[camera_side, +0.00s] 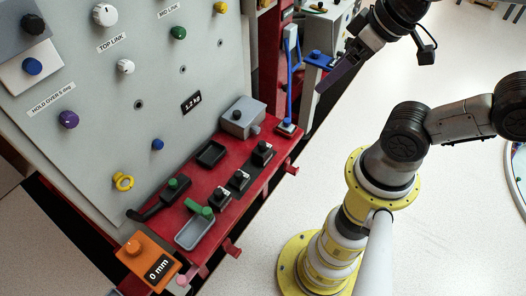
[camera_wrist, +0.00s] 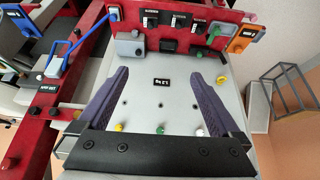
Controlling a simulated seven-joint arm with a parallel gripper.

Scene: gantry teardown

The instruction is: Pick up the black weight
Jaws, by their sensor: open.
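Three small black knobbed blocks stand in a row on the red shelf: the far one (camera_side: 262,153), the middle one (camera_side: 240,180) and the near one (camera_side: 220,197). I cannot tell which is the black weight. They also show at the top of the wrist view as a left block (camera_wrist: 150,23), a middle block (camera_wrist: 176,23) and a right block (camera_wrist: 198,28). My gripper (camera_side: 322,88) is up and to the right of the shelf, apart from the blocks. Its two purple-grey fingers (camera_wrist: 162,72) are spread wide, with nothing between them.
The red shelf (camera_side: 268,176) also bears a grey box (camera_side: 243,118), an empty black tray (camera_side: 211,154), a grey tray (camera_side: 194,232) and an orange box (camera_side: 135,250). A grey knobbed panel (camera_side: 90,150) rises behind it. Blue upright parts (camera_side: 290,80) stand near my gripper.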

